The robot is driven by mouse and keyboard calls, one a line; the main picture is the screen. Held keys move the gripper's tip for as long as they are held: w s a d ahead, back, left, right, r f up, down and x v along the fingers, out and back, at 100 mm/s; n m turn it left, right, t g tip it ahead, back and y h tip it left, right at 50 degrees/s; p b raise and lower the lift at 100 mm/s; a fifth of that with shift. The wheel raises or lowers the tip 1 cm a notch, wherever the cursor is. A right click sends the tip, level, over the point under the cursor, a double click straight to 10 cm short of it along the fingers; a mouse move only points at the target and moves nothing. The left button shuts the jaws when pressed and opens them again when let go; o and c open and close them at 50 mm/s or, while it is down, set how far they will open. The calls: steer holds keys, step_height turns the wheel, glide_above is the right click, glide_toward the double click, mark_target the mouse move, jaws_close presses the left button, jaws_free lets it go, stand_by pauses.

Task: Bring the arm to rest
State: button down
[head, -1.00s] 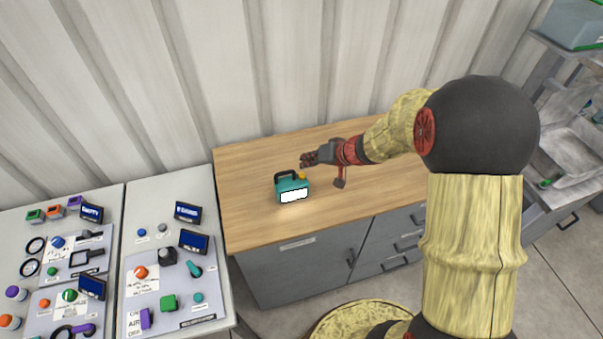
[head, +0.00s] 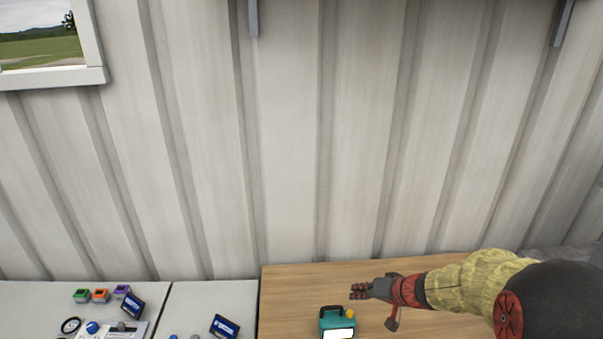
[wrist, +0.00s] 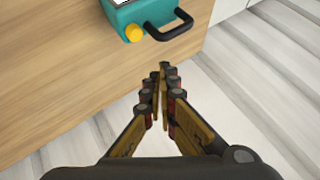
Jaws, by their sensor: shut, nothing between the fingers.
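My gripper (head: 358,291) is at the end of my arm, above the wooden worktop and close to the teal device, just beyond it in the head view. In the wrist view my gripper (wrist: 163,82) has its fingers together with nothing between them. The teal device (head: 332,321) has a black handle, a yellow knob and a white face. It stands on the worktop, and its lower part is cut off by the bottom of the head view. The teal device (wrist: 137,14) also shows at the top of the wrist view, apart from the fingers.
The wooden worktop (head: 290,290) runs along a ribbed pale wall (head: 300,150). At left, pale benches (head: 210,295) carry small coloured boxes (head: 101,295), blue-screened displays (head: 224,327) and a black ring (head: 70,325). A window (head: 45,45) is at upper left.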

steer(key=s+a+r+m+g, duration=0.1)
steer(key=s+a+g, duration=0.1)
steer(key=s, duration=0.6)
steer(key=s+a+r+m+g, duration=0.1)
steer(key=s+a+r+g, duration=0.15)
steer(key=s, duration=0.65)
steer(key=s+d+r+n+t+h+b, duration=0.2)
steer(key=s+r+n+h+b, duration=0.2)
steer(key=s+r, duration=0.7)
steer(key=shift+s+d+r+t+h, duration=0.4)
steer(key=shift+s+h, duration=0.3)
steer(key=shift+s, duration=0.45)
